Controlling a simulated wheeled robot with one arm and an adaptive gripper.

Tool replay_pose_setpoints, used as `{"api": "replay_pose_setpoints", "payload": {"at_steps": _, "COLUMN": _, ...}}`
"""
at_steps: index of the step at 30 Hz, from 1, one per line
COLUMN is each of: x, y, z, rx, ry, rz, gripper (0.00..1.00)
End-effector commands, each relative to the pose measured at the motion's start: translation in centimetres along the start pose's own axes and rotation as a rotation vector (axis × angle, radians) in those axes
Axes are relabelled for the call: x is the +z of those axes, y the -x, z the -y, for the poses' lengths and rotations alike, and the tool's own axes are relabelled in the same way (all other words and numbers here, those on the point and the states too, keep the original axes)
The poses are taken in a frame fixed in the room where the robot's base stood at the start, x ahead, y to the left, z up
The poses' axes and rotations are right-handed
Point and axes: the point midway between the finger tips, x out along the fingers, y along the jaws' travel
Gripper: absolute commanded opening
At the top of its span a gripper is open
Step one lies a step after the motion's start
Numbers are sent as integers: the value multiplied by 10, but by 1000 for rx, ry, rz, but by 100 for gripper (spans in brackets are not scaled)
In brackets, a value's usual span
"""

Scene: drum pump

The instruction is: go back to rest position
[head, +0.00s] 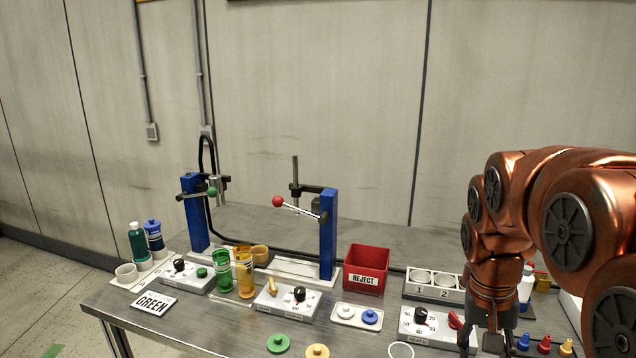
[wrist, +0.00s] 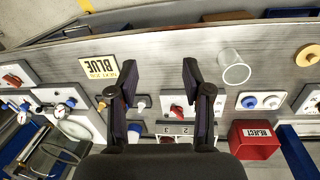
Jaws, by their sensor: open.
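My gripper (head: 486,342) hangs over the front right of the bench in the head view, pointing down. In the wrist view my gripper (wrist: 160,75) has its two dark fingers spread apart with nothing between them. Below it lie the bench top and a control box with a red knob (wrist: 177,110). My copper arm is bent at the right of the head view and hides part of the bench there.
A clear cup (wrist: 235,70) stands near the front edge, close to the fingers. A red REJECT bin (head: 366,266), a numbered holder (head: 434,284) and a dial box (head: 428,326) stand nearby. Two blue posts (head: 328,235) with levers rise farther left. Above the bench is free.

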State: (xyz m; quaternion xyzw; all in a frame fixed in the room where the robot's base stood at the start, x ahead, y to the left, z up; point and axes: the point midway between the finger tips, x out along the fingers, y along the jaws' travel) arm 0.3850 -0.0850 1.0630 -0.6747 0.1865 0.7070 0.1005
Motion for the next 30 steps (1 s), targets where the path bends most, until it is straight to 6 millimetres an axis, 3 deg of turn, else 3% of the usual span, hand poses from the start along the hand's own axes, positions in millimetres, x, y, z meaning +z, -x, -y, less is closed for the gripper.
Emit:
{"api": "replay_pose_setpoints", "payload": {"at_steps": 3, "x": 42, "y": -8, "z": 6, "rx": -17, "ry": 79, "rz": 22, "gripper": 49}}
{"api": "replay_pose_setpoints", "payload": {"at_steps": 16, "x": 177, "y": -56, "z": 12, "rx": -75, "ry": 346, "rz": 92, "gripper": 49}}
{"api": "replay_pose_setpoints", "payload": {"at_steps": 22, "x": 206, "y": -70, "z": 10, "rx": -87, "ry": 408, "rz": 107, "gripper": 49}}
{"api": "replay_pose_setpoints", "payload": {"at_steps": 30, "x": 211, "y": -72, "z": 9, "rx": -90, "ry": 419, "rz": 109, "gripper": 49}}
